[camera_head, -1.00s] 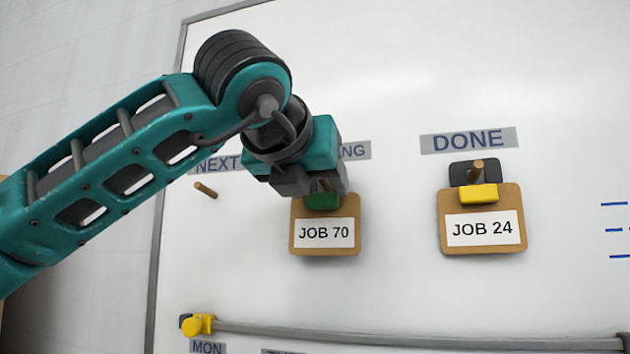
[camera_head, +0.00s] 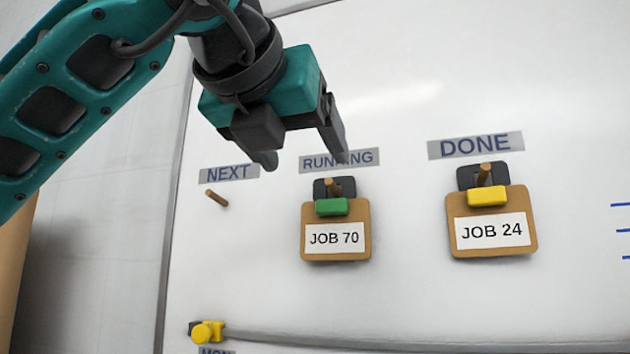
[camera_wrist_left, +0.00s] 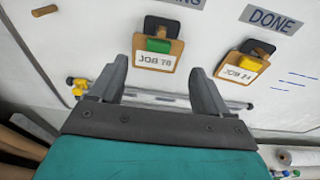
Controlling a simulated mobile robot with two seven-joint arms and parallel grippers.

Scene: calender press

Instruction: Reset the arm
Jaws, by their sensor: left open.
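My left gripper (camera_head: 305,158) is open and empty, in front of the whiteboard, above and left of the JOB 70 board. Its two fingers also show apart in the left wrist view (camera_wrist_left: 160,85). The JOB 70 board (camera_head: 335,221), brown with a green clip, hangs on a peg under the RUNNING label (camera_head: 340,160). It also shows in the left wrist view (camera_wrist_left: 158,47). The JOB 24 board (camera_head: 491,212), with a yellow clip, hangs on a peg under the DONE label (camera_head: 475,145). My right gripper is not in view.
An empty peg (camera_head: 217,198) sticks out under the NEXT label (camera_head: 229,173). A grey rail (camera_head: 400,343) with a yellow fitting (camera_head: 207,331) at its left end runs along the lower board. The whiteboard's right side is clear of boards.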

